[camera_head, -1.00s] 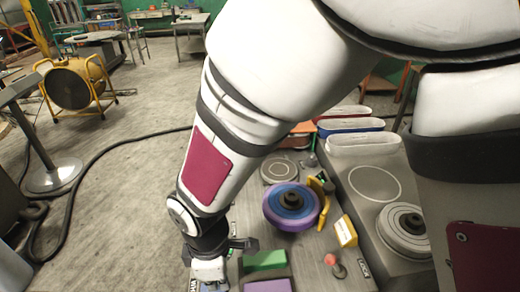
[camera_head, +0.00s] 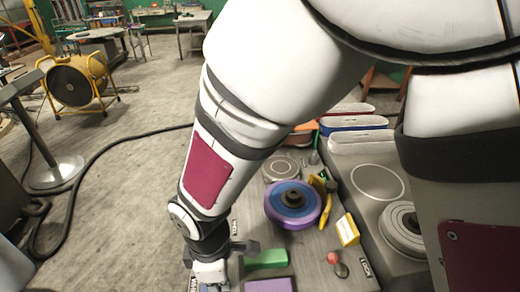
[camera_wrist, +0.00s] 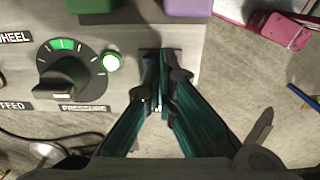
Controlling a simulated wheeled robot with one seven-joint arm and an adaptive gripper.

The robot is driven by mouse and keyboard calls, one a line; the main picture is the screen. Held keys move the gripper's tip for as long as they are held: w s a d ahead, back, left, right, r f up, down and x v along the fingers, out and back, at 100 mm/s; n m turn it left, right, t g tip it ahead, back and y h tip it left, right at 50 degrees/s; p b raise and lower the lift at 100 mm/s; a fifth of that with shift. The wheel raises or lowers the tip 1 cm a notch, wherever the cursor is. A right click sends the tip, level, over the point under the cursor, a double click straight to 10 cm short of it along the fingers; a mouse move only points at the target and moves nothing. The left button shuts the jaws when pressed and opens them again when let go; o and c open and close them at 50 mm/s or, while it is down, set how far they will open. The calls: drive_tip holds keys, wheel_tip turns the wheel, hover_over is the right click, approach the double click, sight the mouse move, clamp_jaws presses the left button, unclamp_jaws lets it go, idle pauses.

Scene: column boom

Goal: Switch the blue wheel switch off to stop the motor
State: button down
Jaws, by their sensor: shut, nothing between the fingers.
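In the wrist view my gripper (camera_wrist: 163,72) is shut and empty, its fingertips together over the grey control panel (camera_wrist: 130,30). The tips are at a small dark slot or switch (camera_wrist: 174,52) and cover most of it. I cannot tell whether they touch it. No blue switch shows clearly. A lit green lamp (camera_wrist: 111,62) is left of the tips. Left of that is a black knob (camera_wrist: 62,78) on a dial above a PRESSURE label. A WHEEL label is partly cut off at the left edge. The blue and purple wheel (camera_head: 293,204) shows in the head view; its motion cannot be told.
A green block (camera_head: 265,259) and a purple block (camera_head: 268,285) lie near my wrist. A yellow box (camera_head: 347,230) and a red-knobbed lever (camera_head: 333,259) stand to the right. Beside the panel is a pink item (camera_wrist: 285,30). Open floor lies to the left.

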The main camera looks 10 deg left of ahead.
drive_tip(key=shift+f, duration=0.15)
drive_tip(key=shift+r+p, duration=1.45)
drive_tip(key=shift+r, duration=2.1)
drive_tip(key=w+d+r+m+t, duration=0.1)
drive_tip(key=w+d+r+m, duration=0.2)
drive_tip(key=d+r, duration=0.25)
drive_tip(key=w+d+r+m+t+b, duration=0.1)
drive_tip(key=w+d+r+m, duration=0.1)
drive_tip(key=d+r+m, duration=0.3)
drive_tip(key=w+d+r+m+t, duration=0.1)
drive_tip(key=w+d+r+m, duration=0.15)
drive_tip(key=d, duration=0.35)
drive_tip(key=s+d+r+m+t, duration=0.1)
drive_tip(key=s+d+r+m, duration=0.1)
drive_tip(key=d, duration=0.3)
drive_tip(key=s+d+r+m+b, duration=0.1)
drive_tip(key=s+d+r+m, duration=0.1)
drive_tip(key=d+m, duration=0.3)
drive_tip(key=s+d+r+m+t, duration=0.1)
drive_tip(key=s+d+r+m, duration=0.2)
drive_tip(key=d, duration=0.4)
drive_tip(key=shift+r+m+t, duration=0.3)
drive_tip(key=shift+r+m, duration=0.25)
